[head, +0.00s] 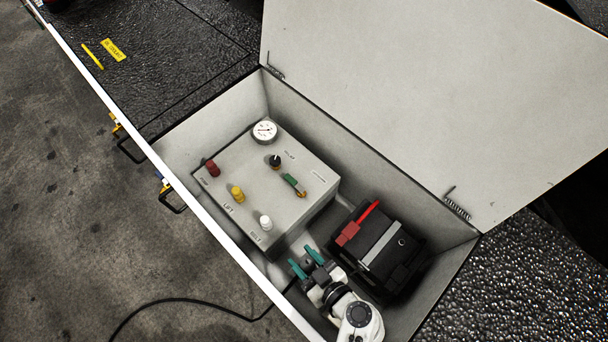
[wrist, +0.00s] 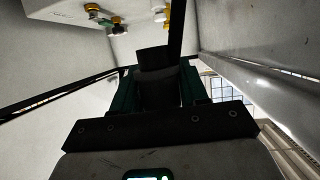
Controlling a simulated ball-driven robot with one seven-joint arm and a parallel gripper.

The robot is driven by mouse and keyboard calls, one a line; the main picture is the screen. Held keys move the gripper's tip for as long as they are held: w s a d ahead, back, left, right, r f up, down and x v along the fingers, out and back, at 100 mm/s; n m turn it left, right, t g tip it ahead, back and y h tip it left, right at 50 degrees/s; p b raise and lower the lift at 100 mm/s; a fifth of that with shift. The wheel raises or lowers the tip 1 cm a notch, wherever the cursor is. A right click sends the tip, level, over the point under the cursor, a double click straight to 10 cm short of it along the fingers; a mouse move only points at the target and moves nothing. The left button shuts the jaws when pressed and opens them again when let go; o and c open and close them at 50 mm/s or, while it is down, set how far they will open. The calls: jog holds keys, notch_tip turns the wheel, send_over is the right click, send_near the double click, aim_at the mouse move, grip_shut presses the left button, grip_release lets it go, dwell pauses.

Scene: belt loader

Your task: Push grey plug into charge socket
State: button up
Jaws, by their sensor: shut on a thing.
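My gripper (head: 306,263), with teal fingers, is inside the open compartment, between the grey control box and the black battery. In the wrist view, my gripper (wrist: 157,92) is shut on a dark block, which I take as the plug (wrist: 156,62). The plug looks nearly black in this shade, and its front end is hard to make out. A black cable (head: 185,301) runs from the floor over the compartment's edge towards my gripper. A dark strand also crosses the wrist view. I cannot make out the charge socket in either view.
The control box (head: 250,205) carries a gauge (head: 264,132) and red, yellow and white knobs. The black battery (head: 385,260) with a red clamp (head: 348,233) stands close right of my gripper. The compartment's white front edge (head: 205,232) is close on the left. The lid (head: 430,90) stands open.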

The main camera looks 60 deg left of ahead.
jog(key=shift+f+b, duration=2.75)
jog(key=shift+f, duration=0.05)
jog(key=shift+f+b, duration=0.4)
jog(key=shift+b, duration=0.1)
jog(key=shift+r, duration=0.2)
jog(key=shift+f, duration=0.15)
jog(key=shift+r+b, duration=0.2)
jog(key=shift+b, duration=0.4)
jog(key=shift+f, duration=0.25)
jog(key=shift+r+b, duration=0.2)
jog(key=shift+b, duration=0.1)
dwell(0.8)
dwell(0.7)
jog(key=shift+f+b, duration=0.2)
jog(key=shift+b, duration=0.25)
